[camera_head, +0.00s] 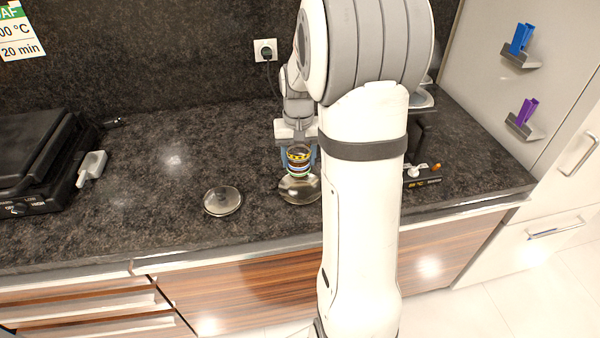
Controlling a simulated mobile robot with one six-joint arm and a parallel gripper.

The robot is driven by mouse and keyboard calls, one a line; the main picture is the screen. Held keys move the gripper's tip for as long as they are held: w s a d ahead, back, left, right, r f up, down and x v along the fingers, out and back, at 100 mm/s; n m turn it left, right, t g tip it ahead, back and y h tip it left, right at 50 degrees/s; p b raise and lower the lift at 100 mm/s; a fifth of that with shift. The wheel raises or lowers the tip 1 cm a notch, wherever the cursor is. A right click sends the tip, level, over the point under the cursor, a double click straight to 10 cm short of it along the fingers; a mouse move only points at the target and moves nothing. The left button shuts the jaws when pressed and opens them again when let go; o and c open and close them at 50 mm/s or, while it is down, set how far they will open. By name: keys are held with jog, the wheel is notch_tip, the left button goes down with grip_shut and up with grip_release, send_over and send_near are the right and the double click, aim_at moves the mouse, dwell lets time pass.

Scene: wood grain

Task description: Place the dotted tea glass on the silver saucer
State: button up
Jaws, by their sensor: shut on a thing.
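My gripper (299,157) points down at the counter, its blue fingers closed on either side of a small tea glass (299,163). The glass looks upright and shows yellow, dark, red and pale bands; dots are too small to make out. A shiny silver saucer (298,192) lies on the counter just below the glass. In this view the glass overlaps the saucer's back part. I cannot tell whether the glass touches the saucer or hangs above it. My arm hides the area just right of the saucer.
A round, shiny disc with a small knob-like middle (222,201) lies left of the saucer. A black appliance (40,160) stands at the far left, with a pale scoop-like object (92,165) beside it. A small dark device (422,177) is right of my arm.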

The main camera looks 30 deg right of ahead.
aim_at(301, 173)
notch_tip(301, 173, down, 2)
jog(key=shift+w+d, duration=0.1)
jog(key=shift+d, duration=0.05)
jog(key=shift+s+f, duration=0.2)
jog(key=shift+f, duration=1.6)
jog(key=shift+f, duration=0.2)
jog(key=o, duration=1.1)
jog(key=shift+r, duration=0.1)
